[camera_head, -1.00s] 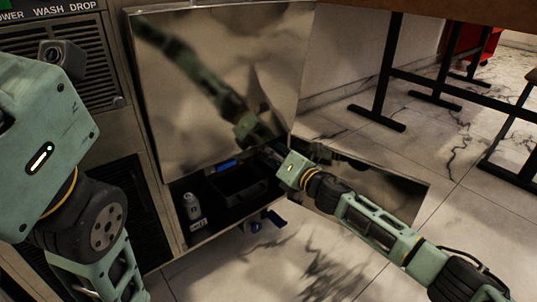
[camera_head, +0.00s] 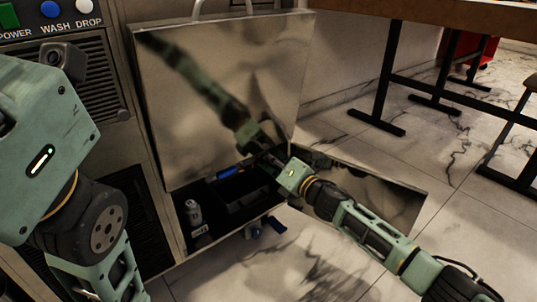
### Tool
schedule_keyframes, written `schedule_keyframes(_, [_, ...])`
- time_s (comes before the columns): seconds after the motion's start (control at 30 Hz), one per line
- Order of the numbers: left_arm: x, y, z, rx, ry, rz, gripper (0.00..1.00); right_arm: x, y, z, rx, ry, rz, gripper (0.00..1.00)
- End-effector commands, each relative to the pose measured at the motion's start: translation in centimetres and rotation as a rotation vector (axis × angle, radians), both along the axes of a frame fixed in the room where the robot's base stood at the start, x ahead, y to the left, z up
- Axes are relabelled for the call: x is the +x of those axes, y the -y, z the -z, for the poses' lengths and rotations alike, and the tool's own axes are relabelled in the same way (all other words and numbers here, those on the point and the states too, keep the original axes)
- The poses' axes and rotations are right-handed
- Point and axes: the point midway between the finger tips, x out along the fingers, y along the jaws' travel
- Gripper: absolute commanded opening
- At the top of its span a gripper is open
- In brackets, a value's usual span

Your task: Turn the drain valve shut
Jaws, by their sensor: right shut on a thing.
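Blue parts (camera_head: 277,224) show under the front edge of the machine's open lower bay; they may be the drain valve, but its handle position is too small to tell. My right gripper (camera_head: 268,157) reaches in from the right, at the bay's upper right, by the lower corner of the shiny raised panel (camera_head: 215,90). It is apart from the blue parts. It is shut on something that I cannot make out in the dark. My left arm stands at the left edge, and its gripper is outside the picture.
Inside the bay are a white bottle (camera_head: 195,213), a dark bin (camera_head: 250,200) and a blue item (camera_head: 231,172). POWER, WASH and DROP buttons (camera_head: 50,9) are top left.

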Motion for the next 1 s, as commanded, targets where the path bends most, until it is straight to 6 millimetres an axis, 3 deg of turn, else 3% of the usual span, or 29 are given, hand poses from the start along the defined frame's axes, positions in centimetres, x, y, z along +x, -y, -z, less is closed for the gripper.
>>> schedule_keyframes(0.17, [0.0, 0.0, 0.1, 0.000, 0.000, 0.000, 0.31, 0.1, 0.3, 0.3, -0.004, -0.002, 0.005, 0.00])
schedule_keyframes(0.2, [0.0, 0.0, 0.1, 0.000, -0.001, 0.000, 0.31, 0.1, 0.3, 0.3, -0.004, -0.002, 0.005, 0.16])
schedule_keyframes(0.27, [0.0, 0.0, 0.1, 0.000, -0.001, -0.001, 0.31, 0.1, 0.3, 0.3, -0.004, -0.002, 0.005, 0.20])
schedule_keyframes(0.67, [0.2, -0.1, 0.2, -0.002, -0.006, -0.001, 0.31, -0.4, 0.4, 0.2, -0.003, 0.000, 0.001, 0.20])
schedule_keyframes(1.0, [0.1, 0.0, 0.1, 0.000, -0.003, 0.000, 0.31, -4.5, 3.5, 0.3, -0.005, -0.001, 0.002, 0.20])
